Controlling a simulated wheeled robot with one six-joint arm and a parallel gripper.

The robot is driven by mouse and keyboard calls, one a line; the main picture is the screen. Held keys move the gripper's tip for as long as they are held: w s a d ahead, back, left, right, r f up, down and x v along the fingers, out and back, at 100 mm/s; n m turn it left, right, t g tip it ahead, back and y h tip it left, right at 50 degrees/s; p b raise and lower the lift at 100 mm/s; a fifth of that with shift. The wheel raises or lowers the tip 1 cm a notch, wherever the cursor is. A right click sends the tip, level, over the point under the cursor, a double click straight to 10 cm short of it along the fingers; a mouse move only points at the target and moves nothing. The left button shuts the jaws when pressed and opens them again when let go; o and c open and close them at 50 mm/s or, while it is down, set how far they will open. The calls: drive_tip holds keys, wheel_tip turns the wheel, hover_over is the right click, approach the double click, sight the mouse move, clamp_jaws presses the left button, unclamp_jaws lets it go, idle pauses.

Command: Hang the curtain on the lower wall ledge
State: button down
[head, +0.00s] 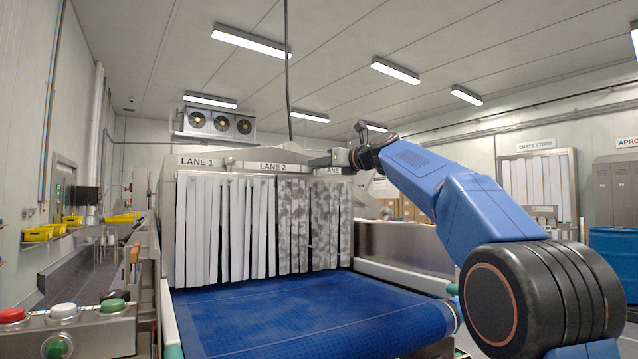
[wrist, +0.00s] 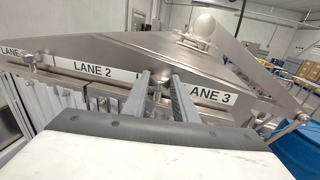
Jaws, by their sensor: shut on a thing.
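The curtain (head: 295,225) of blotchy grey strips hangs at the tunnel mouth, right of plain white strips (head: 197,230). Its foot is close above the blue belt. My gripper (head: 318,162) is at the top of the curtain, by the lane labels. In the wrist view, its two grey fingers (wrist: 160,88) are on either side of a silver knob (wrist: 157,80) between the LANE 2 and LANE 3 labels, shut on it. The knob appears to belong to the curtain's top. A wall ledge (head: 62,233) with yellow bins is at the left; I cannot tell whether it is the lower one.
The blue conveyor belt (head: 290,312) in front is bare. A steel hood (wrist: 130,50) rises behind the labels. A button box (head: 85,328) stands at front left. A blue drum (head: 614,250) and lockers (head: 613,190) are at the right.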

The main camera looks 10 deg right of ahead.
drive_tip(key=shift+r, duration=1.3)
drive_tip(key=shift+r, duration=0.1)
drive_tip(key=shift+r, duration=0.9)
drive_tip(key=shift+f, duration=0.1)
